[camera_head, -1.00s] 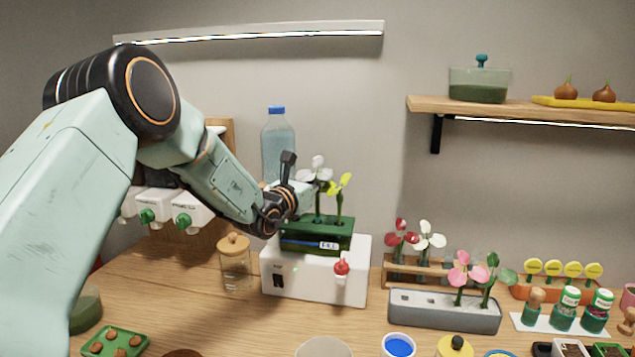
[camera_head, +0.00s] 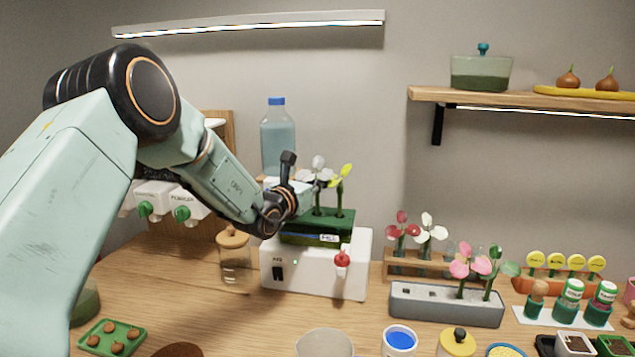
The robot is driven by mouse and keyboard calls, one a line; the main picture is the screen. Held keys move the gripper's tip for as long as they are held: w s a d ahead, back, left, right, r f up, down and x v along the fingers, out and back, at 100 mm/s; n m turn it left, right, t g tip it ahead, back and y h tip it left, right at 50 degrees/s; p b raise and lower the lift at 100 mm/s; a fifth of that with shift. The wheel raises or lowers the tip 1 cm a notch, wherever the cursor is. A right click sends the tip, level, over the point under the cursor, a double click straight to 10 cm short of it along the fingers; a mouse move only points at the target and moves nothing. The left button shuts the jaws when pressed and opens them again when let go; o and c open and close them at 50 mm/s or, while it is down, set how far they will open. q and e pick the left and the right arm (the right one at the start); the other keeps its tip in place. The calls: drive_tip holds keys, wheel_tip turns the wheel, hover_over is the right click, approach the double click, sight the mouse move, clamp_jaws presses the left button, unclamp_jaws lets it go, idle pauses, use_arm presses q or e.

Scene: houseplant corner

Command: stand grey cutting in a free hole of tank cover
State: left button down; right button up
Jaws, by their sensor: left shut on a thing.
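The grey cutting (camera_head: 318,163) has pale grey leaves and a dark green stem. My left gripper (camera_head: 307,183) is shut on it and holds it upright at the left part of the green tank cover (camera_head: 347,213). The stem's lower end meets the cover in the picture; I cannot tell whether it is in a hole. A yellow-leaved cutting (camera_head: 341,172) stands in the cover just to the right. The cover tops a dark tank on a white base unit (camera_head: 318,275) with a red knob. The fingertips are partly hidden. My right gripper is not in view.
A blue-capped bottle (camera_head: 278,135) stands behind the gripper. A corked jar (camera_head: 234,255) is left of the white unit. A grey planter (camera_head: 446,304) with pink and green cuttings is to the right, before a wooden rack (camera_head: 405,268) with red and white ones.

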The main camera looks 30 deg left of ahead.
use_arm(q)
drive_tip(key=shift+f+b, duration=0.3)
drive_tip(key=shift+f, duration=0.05)
idle(0.3)
drive_tip(key=c, duration=1.3)
unclamp_jaws()
drive_tip(key=shift+o, duration=0.2)
drive_tip(key=o, duration=0.4)
drive_tip(key=shift+r, duration=0.1)
drive_tip(key=shift+r+p, duration=1.5)
drive_tip(key=shift+r, duration=1.9)
